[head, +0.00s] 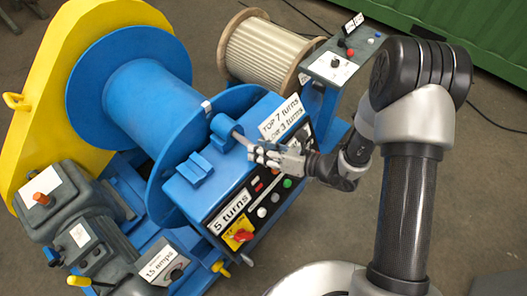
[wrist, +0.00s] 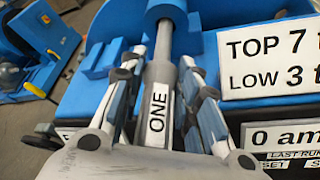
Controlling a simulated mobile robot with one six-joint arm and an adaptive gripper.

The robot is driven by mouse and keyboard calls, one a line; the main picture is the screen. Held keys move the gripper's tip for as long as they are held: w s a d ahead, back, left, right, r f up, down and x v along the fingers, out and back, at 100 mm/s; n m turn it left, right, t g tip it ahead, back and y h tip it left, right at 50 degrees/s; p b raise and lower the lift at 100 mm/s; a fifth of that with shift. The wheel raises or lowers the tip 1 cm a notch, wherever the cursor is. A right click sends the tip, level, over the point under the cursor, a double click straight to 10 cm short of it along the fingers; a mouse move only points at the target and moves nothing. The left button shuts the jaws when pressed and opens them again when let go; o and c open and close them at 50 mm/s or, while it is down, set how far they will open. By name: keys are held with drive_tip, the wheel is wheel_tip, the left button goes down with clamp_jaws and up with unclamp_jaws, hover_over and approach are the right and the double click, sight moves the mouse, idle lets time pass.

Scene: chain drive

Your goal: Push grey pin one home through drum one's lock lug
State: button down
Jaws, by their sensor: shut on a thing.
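The grey pin one (wrist: 164,45) lies between the fingers of my gripper (wrist: 162,72), its white label ONE facing the wrist camera. Its thin end points away from me and meets the round blue lock lug (wrist: 173,9) at the top of the wrist view. In the head view the pin (head: 240,138) runs from my gripper (head: 257,150) to the lug (head: 222,127) beside drum one (head: 130,95). A length of shaft shows between fingers and lug. How deep the tip sits in the lug is hidden.
A blue control box (head: 215,190) with signs, buttons and a red switch (head: 243,236) lies under my gripper. A blue block (head: 197,166) stands left of the lug. A wooden rope reel (head: 262,50) and a small console (head: 340,65) stand behind.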

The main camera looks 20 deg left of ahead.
sight(244, 139)
drive_tip(key=shift+w+a+b, duration=0.1)
drive_tip(key=shift+w+a, duration=0.35)
drive_tip(key=shift+a, duration=0.65)
drive_tip(key=shift+w+a+b, duration=0.15)
drive_tip(key=shift+w+a, duration=0.35)
drive_tip(key=shift+a, duration=0.6)
drive_tip(key=shift+w+a+b, duration=0.1)
drive_tip(key=shift+w+a, duration=0.35)
drive_tip(key=shift+a, duration=0.65)
drive_tip(key=c, duration=1.1)
unclamp_jaws()
drive_tip(key=shift+d, duration=0.1)
drive_tip(key=v, duration=1.1)
drive_tip(key=shift+s+d+r, duration=0.1)
drive_tip(key=shift+d+r, duration=0.15)
drive_tip(key=shift+d, duration=0.1)
